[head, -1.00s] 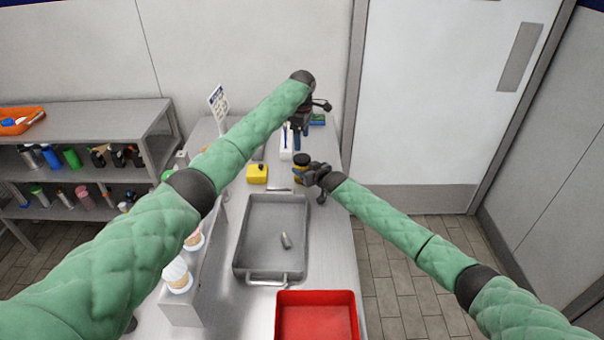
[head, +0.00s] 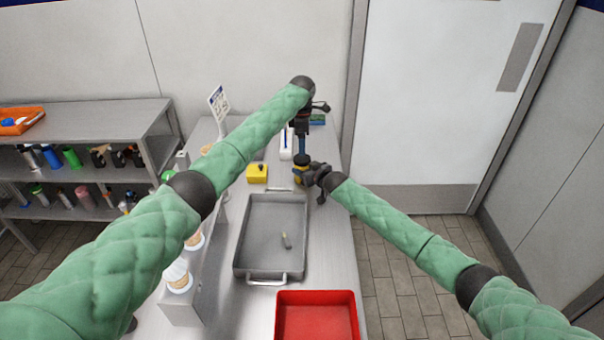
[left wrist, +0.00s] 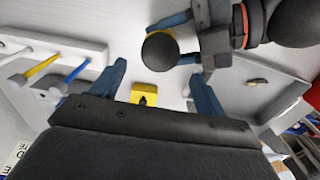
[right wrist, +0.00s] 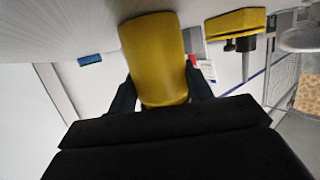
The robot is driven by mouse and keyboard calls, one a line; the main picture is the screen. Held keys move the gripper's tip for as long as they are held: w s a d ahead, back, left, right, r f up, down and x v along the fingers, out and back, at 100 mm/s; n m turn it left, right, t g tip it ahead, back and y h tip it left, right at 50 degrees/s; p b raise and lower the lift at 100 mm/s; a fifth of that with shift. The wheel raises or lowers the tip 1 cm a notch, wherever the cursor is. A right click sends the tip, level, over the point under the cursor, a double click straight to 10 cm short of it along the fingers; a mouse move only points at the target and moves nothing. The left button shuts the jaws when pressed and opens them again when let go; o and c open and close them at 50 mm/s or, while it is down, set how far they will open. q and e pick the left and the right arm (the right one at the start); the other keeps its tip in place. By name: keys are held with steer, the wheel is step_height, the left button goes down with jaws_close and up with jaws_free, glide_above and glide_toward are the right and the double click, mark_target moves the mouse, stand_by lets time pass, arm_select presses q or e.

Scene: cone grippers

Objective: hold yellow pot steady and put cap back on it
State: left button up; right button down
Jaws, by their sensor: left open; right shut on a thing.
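The yellow pot (head: 299,174) stands upright near the far right part of the metal table. A round black top (head: 302,161), which looks like the cap, sits over it. My right gripper (head: 312,177) is shut on the pot from the right, and the right wrist view shows the yellow pot body (right wrist: 157,58) between its fingers. My left gripper (head: 302,147) is open, with blue fingers pointing down just above the pot. In the left wrist view the black top (left wrist: 160,50) lies just beyond and between the open fingertips. Whether it is fully seated cannot be told.
A yellow block with a black knob (head: 257,173) stands left of the pot. A white holder (head: 286,152) with brushes lies behind.

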mark_target(302, 158)
arm_select(q)
steer(key=shift+f, duration=3.15)
